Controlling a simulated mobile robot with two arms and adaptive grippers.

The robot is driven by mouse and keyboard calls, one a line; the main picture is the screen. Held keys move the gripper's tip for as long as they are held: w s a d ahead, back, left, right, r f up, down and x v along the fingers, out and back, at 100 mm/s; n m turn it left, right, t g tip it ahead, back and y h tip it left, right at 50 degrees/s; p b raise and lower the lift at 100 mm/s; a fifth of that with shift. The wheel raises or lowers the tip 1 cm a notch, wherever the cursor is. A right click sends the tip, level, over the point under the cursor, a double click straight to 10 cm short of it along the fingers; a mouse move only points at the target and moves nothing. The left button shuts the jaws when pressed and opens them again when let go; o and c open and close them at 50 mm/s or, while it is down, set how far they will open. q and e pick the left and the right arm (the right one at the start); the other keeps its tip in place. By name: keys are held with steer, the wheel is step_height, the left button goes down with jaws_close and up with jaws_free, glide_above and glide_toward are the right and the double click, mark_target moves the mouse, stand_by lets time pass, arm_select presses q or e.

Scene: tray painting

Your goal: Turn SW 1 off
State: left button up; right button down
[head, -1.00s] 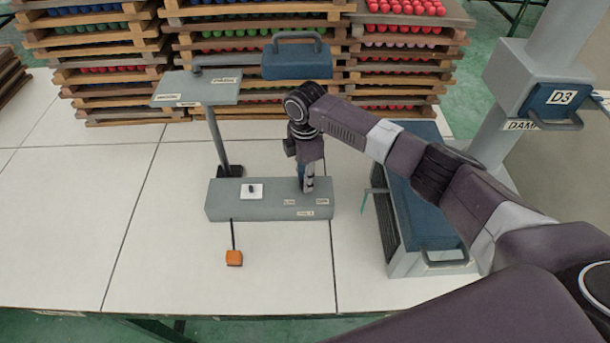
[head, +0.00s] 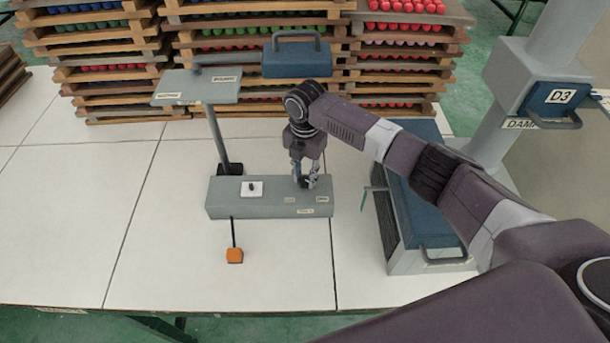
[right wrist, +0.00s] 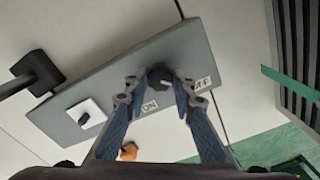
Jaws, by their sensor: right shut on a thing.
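A long grey switch box (head: 268,208) lies on the white table in the head view, and it also shows in the right wrist view (right wrist: 105,85). A dark round knob (right wrist: 159,76) stands on its top near the right end, between the ON label (right wrist: 150,106) and the OFF label (right wrist: 203,84). My right gripper (head: 306,183) comes down from above and is shut on the knob. In the right wrist view its two fingertips (right wrist: 158,84) are on either side of the knob. Which label the knob points to cannot be told. My left gripper is not in view.
A white plate with a small black toggle (head: 252,188) is at the box's left. A post with a grey panel (head: 213,132) stands behind it. A blue-topped grey cabinet (head: 418,210) stands at the right. The left table is clear.

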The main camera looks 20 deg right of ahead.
mark_target(305, 180)
steer(key=shift+w+r, duration=0.1)
steer(key=shift+r, duration=0.05)
stand_by(0.3)
steer(key=c, duration=1.9)
jaws_free()
steer(key=shift+o, duration=1.4)
step_height(305, 180, up, 7)
steer(key=shift+r, duration=0.2)
steer(key=shift+f, duration=0.1)
